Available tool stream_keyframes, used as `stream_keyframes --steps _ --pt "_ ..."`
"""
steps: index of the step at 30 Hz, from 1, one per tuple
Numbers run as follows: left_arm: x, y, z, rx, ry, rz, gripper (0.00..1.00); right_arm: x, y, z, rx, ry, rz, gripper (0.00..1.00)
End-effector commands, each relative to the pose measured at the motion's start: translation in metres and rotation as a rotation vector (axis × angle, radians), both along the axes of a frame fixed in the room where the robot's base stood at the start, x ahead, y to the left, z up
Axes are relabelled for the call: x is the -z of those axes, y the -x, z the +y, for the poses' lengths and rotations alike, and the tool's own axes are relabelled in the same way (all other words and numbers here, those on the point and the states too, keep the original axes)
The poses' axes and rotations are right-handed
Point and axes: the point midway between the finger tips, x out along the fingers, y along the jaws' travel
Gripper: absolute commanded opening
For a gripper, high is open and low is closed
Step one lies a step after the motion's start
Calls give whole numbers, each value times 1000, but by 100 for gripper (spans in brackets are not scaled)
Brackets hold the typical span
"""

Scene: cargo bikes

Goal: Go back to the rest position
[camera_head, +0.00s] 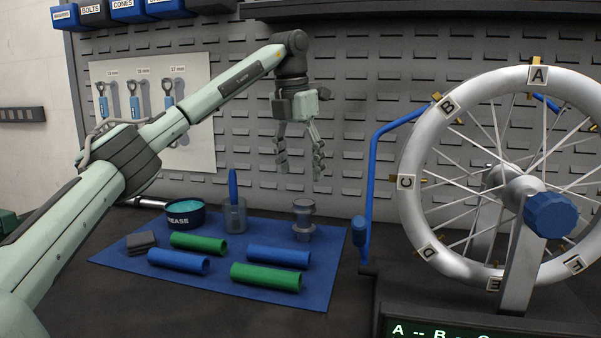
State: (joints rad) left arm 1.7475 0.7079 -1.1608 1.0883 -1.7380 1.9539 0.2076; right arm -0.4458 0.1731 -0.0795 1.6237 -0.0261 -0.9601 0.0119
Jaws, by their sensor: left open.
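My left arm comes in from the left and reaches across the bench. My left gripper (301,177) hangs with its fingers pointing down, in front of the slatted back panel and above the blue mat (130,260). Its two fingers are spread apart with nothing between them. It touches none of the objects on the mat. My right gripper does not show in this view.
The mat holds blue tubes (178,262), green tubes (266,277), a grease tin (184,219), a clear cup (235,217) and a grey metal part (304,221). A lettered wheel (412,206) on a stand and a blue bent rod (371,180) stand at right.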

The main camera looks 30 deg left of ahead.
Motion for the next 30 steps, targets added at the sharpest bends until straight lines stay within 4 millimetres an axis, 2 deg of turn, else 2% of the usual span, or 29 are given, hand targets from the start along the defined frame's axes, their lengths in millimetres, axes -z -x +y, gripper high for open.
stream_keyframes --steps 6,10,14,28,30 --pt "2 0 0 0 0 0 66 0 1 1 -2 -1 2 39" --pt "12 -2 0 0 0 1 66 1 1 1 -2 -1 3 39" --pt "32 -4 0 -1 -1 3 66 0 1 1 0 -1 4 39" --pt "123 -17 -2 0 0 2 66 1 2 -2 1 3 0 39" --pt "109 -19 -3 0 1 -7 66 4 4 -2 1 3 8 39"
